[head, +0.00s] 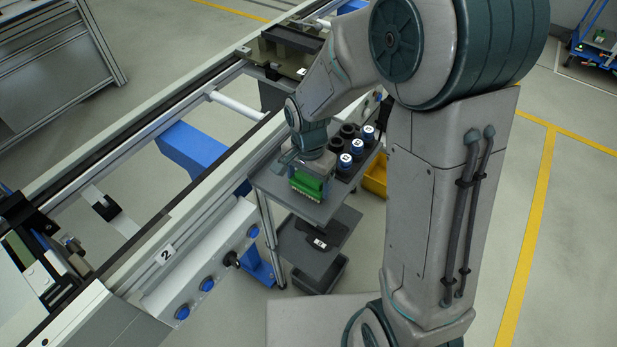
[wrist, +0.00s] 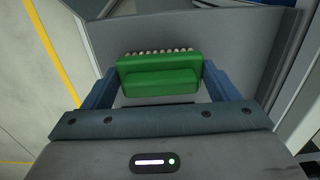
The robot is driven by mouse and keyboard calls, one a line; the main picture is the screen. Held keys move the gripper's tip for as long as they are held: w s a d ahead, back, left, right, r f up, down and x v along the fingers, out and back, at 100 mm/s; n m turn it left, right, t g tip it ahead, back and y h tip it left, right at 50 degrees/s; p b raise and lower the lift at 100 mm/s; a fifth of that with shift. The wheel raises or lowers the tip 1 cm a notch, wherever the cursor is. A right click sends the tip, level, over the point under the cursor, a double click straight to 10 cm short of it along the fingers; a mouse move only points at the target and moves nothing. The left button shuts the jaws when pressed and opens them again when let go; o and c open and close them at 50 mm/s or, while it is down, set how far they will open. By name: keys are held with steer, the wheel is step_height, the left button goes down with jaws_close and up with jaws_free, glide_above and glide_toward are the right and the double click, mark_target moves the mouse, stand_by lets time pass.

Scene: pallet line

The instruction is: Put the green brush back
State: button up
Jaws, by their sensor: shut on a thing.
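The green brush (head: 307,186) has pale bristles along one edge. In the head view it is at my gripper (head: 308,177), over the near end of a grey shelf trolley's top (head: 283,190). In the wrist view the brush (wrist: 160,75) lies between the two blue fingers of my gripper (wrist: 160,82), which are shut on it. The bristles point away from the gripper's body. I cannot tell whether the brush touches the trolley top.
Several black holders (head: 346,160), some with white and blue tops, stand behind the brush on the trolley. A yellow bin (head: 375,176) is beside it. The conveyor rail (head: 190,190) runs along the left. A lower shelf (head: 312,250) holds a dark item.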

mark_target(308, 177)
steer(key=shift+f, duration=0.15)
steer(key=o, duration=0.9)
step_height(308, 177, up, 12)
steer(key=s+d+r+n+t, duration=0.1)
steer(key=s+d+n, duration=0.1)
steer(key=s+d, duration=0.2)
steer(key=s+d+r+n+t, duration=0.1)
steer(key=s+d+n, duration=0.2)
steer(key=s+d, duration=0.1)
steer(key=s+d+r+n+t, duration=0.1)
steer(key=s+d+n, duration=0.1)
steer(key=s+d, duration=0.2)
steer(key=shift+s+r+n, duration=0.3)
